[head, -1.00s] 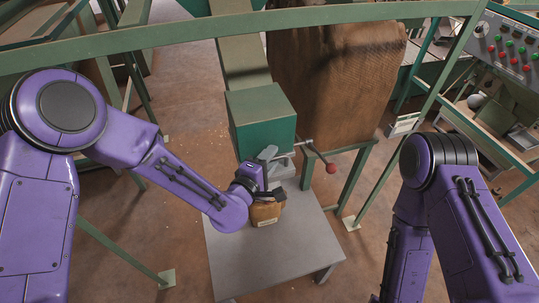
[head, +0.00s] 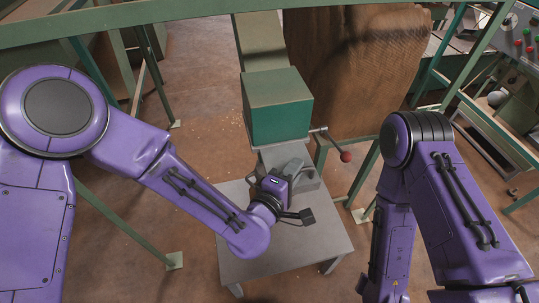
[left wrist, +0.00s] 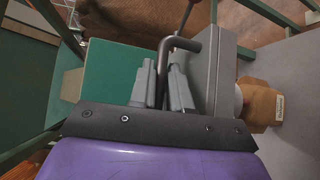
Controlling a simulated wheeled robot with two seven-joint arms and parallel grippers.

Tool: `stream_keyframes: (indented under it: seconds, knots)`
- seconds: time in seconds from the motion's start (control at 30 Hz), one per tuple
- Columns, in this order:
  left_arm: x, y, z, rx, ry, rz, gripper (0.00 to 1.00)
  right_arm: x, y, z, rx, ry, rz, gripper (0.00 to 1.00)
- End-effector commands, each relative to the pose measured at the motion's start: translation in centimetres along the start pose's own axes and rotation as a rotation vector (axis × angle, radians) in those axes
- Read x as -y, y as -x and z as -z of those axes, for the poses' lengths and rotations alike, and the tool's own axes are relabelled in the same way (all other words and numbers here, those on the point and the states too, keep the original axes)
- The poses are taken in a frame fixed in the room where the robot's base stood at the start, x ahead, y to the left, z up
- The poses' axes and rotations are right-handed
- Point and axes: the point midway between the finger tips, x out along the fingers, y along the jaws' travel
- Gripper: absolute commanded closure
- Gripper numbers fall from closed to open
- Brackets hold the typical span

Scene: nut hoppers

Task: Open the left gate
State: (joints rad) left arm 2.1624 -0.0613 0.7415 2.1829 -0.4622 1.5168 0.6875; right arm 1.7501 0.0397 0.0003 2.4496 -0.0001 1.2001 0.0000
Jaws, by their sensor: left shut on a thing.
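The green hopper box (head: 278,108) stands over a grey table, with a grey outlet housing (head: 307,178) under it. My left gripper (head: 290,168) is at the front of this housing. In the left wrist view its two grey fingers (left wrist: 162,88) are shut on a dark bent bar handle (left wrist: 178,44), which stands beside the grey housing (left wrist: 222,70). Whether the gate behind the handle is open cannot be seen. My right arm shows at the right of the head view, but its gripper does not.
A lever with a red knob (head: 346,156) sticks out right of the hopper. Green frame bars surround the place.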

Motion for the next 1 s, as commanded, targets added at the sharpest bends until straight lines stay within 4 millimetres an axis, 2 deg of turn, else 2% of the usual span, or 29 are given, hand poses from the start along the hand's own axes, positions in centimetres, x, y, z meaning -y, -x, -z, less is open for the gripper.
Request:
stream_keyframes:
  seconds: [0.1, 0.37, 0.4, 0.43, 0.77, 0.87, 1.0]
  knots:
    - [0.4, 0.4, -1.2, 0.016, -0.003, 0.008, 1.00, 0.0, -0.2, -0.1, 0.000, 0.000, 0.000, 0.57]
    - [0.4, 0.4, -1.2, 0.017, -0.004, 0.008, 1.00, 0.0, -0.1, -0.1, 0.000, 0.000, -0.001, 0.57]
    - [0.4, 0.4, -1.2, 0.017, -0.004, 0.008, 0.73, 0.0, -0.1, -0.1, 0.000, 0.000, -0.001, 0.57]
    - [0.4, 0.4, -1.2, 0.016, -0.004, 0.007, 0.64, 0.0, -0.1, -0.1, 0.000, 0.000, -0.001, 0.57]
    - [0.3, 0.6, -1.0, 0.013, -0.003, 0.005, 0.63, 0.0, -0.3, -0.1, 0.000, 0.000, -0.001, 0.57]
    - [0.5, 1.9, -1.0, 0.012, -0.003, 0.004, 0.63, 0.0, -0.9, -0.4, 0.000, 0.000, -0.001, 0.57]
    - [0.7, 5.2, -1.0, 0.015, -0.003, 0.004, 0.63, 0.2, -2.0, -0.9, 0.000, 0.000, -0.001, 0.57]
